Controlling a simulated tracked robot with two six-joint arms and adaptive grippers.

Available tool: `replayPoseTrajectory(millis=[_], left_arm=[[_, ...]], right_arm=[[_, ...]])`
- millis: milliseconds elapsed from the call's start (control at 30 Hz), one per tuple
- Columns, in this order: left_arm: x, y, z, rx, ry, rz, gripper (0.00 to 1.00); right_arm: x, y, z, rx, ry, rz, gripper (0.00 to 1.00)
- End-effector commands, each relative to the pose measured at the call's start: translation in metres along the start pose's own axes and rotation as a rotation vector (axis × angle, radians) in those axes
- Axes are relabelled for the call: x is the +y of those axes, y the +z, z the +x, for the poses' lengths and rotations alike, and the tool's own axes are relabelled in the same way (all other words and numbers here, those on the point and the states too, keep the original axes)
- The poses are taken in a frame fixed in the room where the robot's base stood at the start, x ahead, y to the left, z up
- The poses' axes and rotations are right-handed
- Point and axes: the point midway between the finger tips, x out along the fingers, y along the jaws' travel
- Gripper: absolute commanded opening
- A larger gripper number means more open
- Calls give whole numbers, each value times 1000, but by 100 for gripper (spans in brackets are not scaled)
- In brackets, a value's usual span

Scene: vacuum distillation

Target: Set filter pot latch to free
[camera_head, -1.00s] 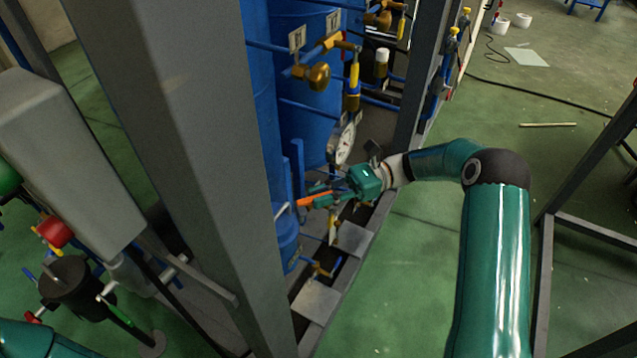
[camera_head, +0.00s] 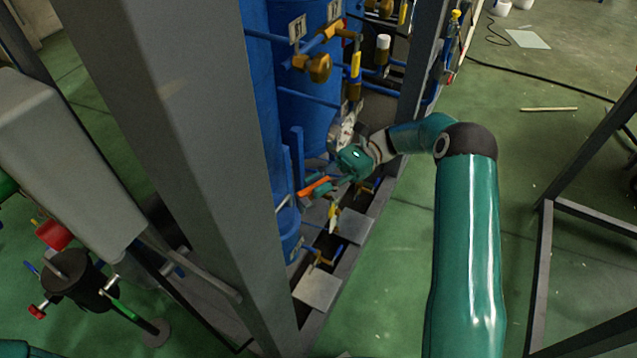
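A small blue vessel (camera_head: 289,228) stands low behind the grey column and may be the filter pot; I cannot confirm this. A short pale rod (camera_head: 283,203) sticks out at its upper left and may be the latch. My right gripper (camera_head: 308,189), teal with an orange strip, points left towards the vessel's top, close to the rod. I cannot tell whether it touches anything, or how far its fingers are apart. The column hides part of the vessel. A bit of my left arm (camera_head: 35,348) shows at the bottom left; its gripper is out of view.
A thick grey column (camera_head: 165,150) stands in front. A pressure gauge (camera_head: 347,130), a brass valve (camera_head: 318,68) and blue pipes crowd the space above my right gripper. A black pot (camera_head: 80,280) is at lower left.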

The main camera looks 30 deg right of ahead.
Motion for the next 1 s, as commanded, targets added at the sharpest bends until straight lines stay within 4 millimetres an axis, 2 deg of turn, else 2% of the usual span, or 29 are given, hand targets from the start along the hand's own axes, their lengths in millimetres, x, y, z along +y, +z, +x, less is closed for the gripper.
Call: replayPoseTrajectory(millis=[33, 100, 400, 533, 1000], left_arm=[[0, 0, 0, 0, 0, 0, 44], [0, 0, 0, 0, 0, 0, 44], [0, 0, 0, 0, 0, 0, 44], [0, 0, -1, 0, 0, 0, 44], [0, 0, 0, 0, 0, 0, 44]], right_arm=[[0, 0, 0, 0, 1, 0, 31], [0, 0, -1, 1, 0, -1, 42], [1, 1, -3, 3, -4, -2, 42], [1, 9, -3, 4, -3, -3, 42], [3, 85, -2, 4, -4, -4, 42]])
